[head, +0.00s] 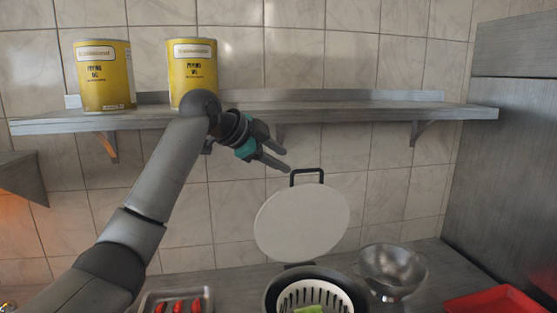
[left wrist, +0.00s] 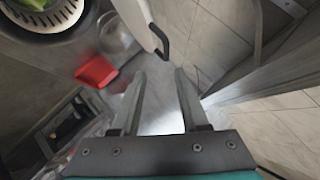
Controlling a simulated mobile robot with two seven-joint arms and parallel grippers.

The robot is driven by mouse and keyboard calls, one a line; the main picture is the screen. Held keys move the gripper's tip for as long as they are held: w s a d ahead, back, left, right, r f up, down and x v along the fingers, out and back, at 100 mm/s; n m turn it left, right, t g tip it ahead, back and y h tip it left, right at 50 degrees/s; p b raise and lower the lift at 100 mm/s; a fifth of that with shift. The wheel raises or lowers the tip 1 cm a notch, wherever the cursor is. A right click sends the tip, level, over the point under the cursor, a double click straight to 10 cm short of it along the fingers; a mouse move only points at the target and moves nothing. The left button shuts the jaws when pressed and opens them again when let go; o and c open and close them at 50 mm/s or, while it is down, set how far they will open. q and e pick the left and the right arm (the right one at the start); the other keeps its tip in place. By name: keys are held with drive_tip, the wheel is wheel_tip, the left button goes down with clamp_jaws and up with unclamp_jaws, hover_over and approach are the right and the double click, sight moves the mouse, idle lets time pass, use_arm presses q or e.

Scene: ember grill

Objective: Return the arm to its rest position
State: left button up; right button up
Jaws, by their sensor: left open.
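My left arm comes in from the left of the head view and reaches up to the shelf's front edge. My left gripper (head: 277,157) is open and empty, just above and left of the black handle (head: 307,174) of a round white lid (head: 302,222). The lid stands tilted up behind a dark pot (head: 275,292) with a white slotted basket (head: 335,297) and something green in it. In the left wrist view the two fingers (left wrist: 161,95) are apart with nothing between them, and the lid's handle (left wrist: 160,42) shows beyond them. My right gripper is not in view.
A grey wall shelf (head: 330,110) holds two yellow frying oil cans, one left (head: 104,76) and one right (head: 192,72), close to my arm. A metal bowl (head: 393,268), a red tray (head: 495,301) and a metal tray (head: 203,296) with red items stand on the counter.

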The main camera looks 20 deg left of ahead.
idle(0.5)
